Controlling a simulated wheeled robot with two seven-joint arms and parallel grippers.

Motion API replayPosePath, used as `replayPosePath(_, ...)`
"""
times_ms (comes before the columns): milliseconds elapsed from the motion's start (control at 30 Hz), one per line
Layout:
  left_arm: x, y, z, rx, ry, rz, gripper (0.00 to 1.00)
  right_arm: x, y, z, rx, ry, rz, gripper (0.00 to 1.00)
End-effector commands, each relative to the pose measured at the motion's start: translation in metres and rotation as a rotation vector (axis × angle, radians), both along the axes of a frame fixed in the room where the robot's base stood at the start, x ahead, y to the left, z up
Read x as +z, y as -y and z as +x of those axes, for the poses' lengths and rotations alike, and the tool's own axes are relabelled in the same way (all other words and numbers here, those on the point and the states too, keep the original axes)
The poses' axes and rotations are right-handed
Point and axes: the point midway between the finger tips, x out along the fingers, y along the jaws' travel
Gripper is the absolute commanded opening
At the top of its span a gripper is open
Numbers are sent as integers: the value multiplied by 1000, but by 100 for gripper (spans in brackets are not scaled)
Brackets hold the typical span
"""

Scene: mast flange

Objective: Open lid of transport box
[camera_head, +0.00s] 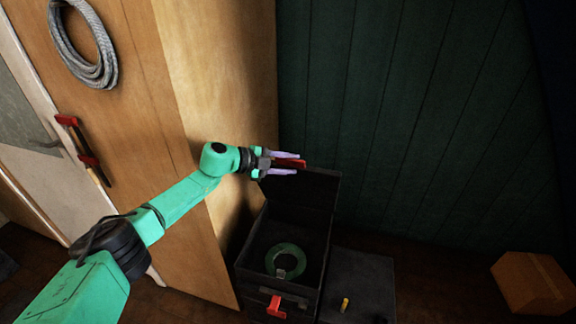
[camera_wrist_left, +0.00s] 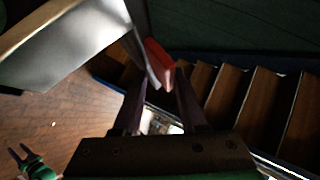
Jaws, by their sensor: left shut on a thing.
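The dark transport box (camera_head: 249,268) stands on the floor in the head view, with its top open. Its lid (camera_head: 303,196) is raised, roughly upright at the back of the box. My left gripper (camera_head: 287,165) is at the lid's top edge, shut on a red handle (camera_head: 291,163). In the wrist view the red handle (camera_wrist_left: 158,64) shows between the fingertips, beside a grey panel edge. Inside the box lies a green ring (camera_head: 287,261). A red latch (camera_head: 276,307) is on the box's front. A small green and dark part (camera_wrist_left: 30,163) in the wrist view may be my right gripper.
A wooden cabinet (camera_head: 222,75) stands close to the left of the box. A dark green plank wall (camera_head: 430,120) is behind. A dark flat-topped thing (camera_head: 357,283) sits right of the box. A cardboard box (camera_head: 532,284) lies far right, with floor free between.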

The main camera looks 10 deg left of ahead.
Motion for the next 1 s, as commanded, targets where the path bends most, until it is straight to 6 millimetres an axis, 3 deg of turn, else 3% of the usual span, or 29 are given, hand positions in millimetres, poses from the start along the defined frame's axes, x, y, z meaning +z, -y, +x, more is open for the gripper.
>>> replayPosePath(167,-2,-1,1,6,2,5,0,0,0,0,0,-1,0,50)
replayPosePath(200,-2,-1,1,6,2,5,42,0,0,0,0,-1,0,50)
replayPosePath(667,-2,-2,-1,1,0,3,42,-1,0,-1,0,-1,0,50)
replayPosePath(1000,16,-44,-31,5,1,5,42,-14,1,0,0,-1,-1,50)
